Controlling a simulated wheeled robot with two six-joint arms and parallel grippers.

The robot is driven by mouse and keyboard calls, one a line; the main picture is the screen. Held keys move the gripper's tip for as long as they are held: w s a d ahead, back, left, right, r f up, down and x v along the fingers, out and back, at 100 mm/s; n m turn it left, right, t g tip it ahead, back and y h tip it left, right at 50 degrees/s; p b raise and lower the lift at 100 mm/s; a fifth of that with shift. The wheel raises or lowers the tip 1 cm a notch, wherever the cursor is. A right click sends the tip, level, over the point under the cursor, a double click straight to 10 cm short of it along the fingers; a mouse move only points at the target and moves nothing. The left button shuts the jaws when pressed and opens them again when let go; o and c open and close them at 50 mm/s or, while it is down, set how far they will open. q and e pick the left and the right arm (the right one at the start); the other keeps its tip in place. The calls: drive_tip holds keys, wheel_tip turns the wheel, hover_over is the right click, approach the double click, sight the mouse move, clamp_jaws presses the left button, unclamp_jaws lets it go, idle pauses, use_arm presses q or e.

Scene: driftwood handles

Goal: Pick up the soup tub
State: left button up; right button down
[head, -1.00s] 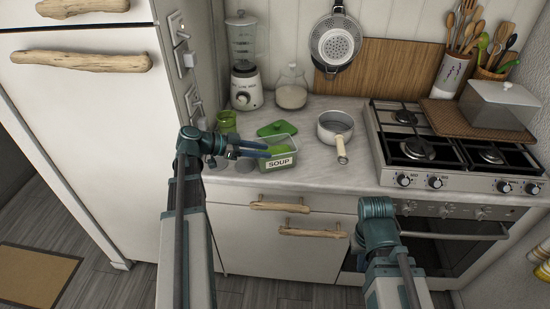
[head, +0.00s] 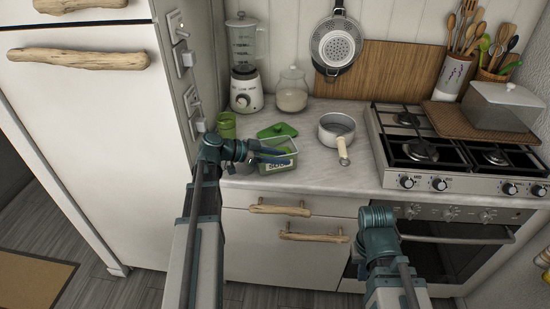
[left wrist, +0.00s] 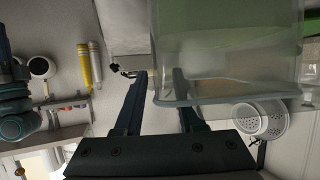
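The soup tub (head: 279,167) is a clear box with green contents and a white SOUP label, standing on the counter. The green lid (head: 277,131) lies behind it. My left gripper (head: 286,154) is open, its fingers reaching across the tub from the left and partly covering the label. In the left wrist view the clear tub (left wrist: 235,88) fills the upper right. One finger is left of its wall and the other overlaps it; I cannot tell if either touches. My right arm shows at the lower right, but its gripper is not in view.
A pot (head: 337,130) with a handle stands right of the tub, then the stove (head: 425,155). A green jar (head: 227,125), a blender (head: 245,75) and a glass jar (head: 292,92) stand behind and left. The counter front between tub and pot is clear.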

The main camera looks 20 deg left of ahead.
use_arm(q)
clamp_jaws()
idle(1.3)
